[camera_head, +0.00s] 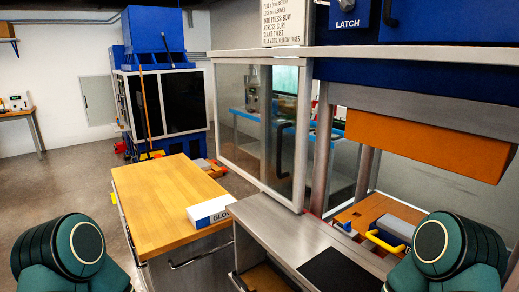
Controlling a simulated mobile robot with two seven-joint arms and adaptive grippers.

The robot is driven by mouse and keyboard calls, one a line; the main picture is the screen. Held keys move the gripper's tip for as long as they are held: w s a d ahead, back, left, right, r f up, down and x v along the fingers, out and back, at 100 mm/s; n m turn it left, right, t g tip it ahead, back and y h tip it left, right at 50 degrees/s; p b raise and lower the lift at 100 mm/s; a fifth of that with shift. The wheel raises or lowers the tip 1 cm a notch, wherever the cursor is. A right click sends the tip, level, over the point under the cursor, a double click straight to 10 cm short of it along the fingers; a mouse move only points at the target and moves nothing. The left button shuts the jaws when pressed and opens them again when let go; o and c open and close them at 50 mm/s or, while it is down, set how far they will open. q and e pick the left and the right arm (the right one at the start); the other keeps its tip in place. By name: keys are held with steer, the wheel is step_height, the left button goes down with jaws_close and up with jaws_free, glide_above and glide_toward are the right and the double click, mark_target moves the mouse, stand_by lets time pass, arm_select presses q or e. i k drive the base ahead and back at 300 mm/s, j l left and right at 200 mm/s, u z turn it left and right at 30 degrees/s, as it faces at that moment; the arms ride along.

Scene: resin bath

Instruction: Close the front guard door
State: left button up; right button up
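The front guard door (240,125) is a clear panel in a light metal frame, left of centre. Its dark vertical handle (281,150) is near the right edge of the panel. The door stands to the left of the press opening, and the space right of it is uncovered. Inside that space an orange block (425,143) hangs above an orange-brown lower part (375,212). Green parts of my two arms show at the bottom left and bottom right. Neither gripper is in view.
A wooden-topped cabinet (160,195) stands in front of the door's left part, with a glove box (211,211) on it. A metal ledge (290,236) with a black pad (340,272) runs below the opening. A yellow handle (385,240) sits inside. Open floor lies left.

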mark_target(303, 63)
steer(key=z, duration=1.05)
steer(key=i+j+z, duration=0.3)
steer(key=j, duration=1.3)
steer(key=j+z, duration=0.25)
steer(key=j, duration=1.35)
steer(key=l, duration=0.35)
steer(key=i+z, duration=0.05)
